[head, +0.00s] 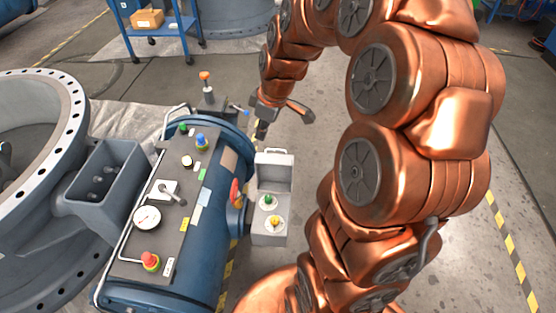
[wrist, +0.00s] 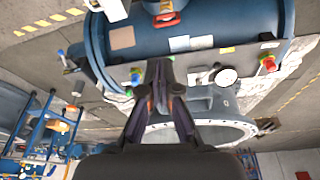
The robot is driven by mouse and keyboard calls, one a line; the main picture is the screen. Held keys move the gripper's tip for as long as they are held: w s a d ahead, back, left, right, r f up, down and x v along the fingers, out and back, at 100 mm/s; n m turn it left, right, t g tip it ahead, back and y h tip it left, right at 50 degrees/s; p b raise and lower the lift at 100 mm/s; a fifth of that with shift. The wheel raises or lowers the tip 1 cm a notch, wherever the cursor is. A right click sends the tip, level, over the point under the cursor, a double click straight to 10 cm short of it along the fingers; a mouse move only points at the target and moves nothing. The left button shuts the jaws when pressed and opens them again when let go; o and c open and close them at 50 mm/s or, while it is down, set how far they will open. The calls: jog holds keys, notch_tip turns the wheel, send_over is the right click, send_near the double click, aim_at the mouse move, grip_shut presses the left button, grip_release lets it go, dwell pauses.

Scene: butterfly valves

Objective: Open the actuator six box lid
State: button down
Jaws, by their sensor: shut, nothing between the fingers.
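A small grey box (head: 268,225) is mounted on the right side of the blue actuator cylinder (head: 205,250). Its lid (head: 274,172) stands upright on the far side, so the box is open. A green knob (head: 268,202) and a yellow knob (head: 274,221) show inside. My gripper (head: 261,129) is beyond the lid, near the cylinder's far end flange, and appears apart from the lid. In the wrist view my gripper (wrist: 160,72) is shut and empty, in front of the cylinder's panel. Part of the white-grey box (wrist: 112,9) shows at the top edge there.
The cylinder carries a panel with a pressure gauge (head: 147,217), a red button (head: 149,260), a blue knob (head: 201,141) and a side rail. A red handle (head: 235,191) sits beside the box. A large flange (head: 72,110) stands left.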

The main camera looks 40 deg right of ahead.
jog(key=n+t+b, duration=0.2)
jog(key=b, duration=0.3)
send_near(275, 150)
jog(key=b+x, duration=0.1)
jog(key=x, duration=0.5)
jog(key=shift+a+f+h, duration=0.15)
jog(key=shift+f+h, duration=0.15)
jog(key=shift+f, duration=0.05)
jog(key=shift+w, duration=0.1)
jog(key=w+d+f+g+y+b, duration=0.1)
jog(key=w+d+f+g+b, duration=0.1)
jog(key=w+d+f, duration=0.1)
jog(key=shift+w+d+f+m+g+y, duration=0.35)
jog(key=shift+w+d, duration=0.45)
jog(key=shift+w, duration=0.35)
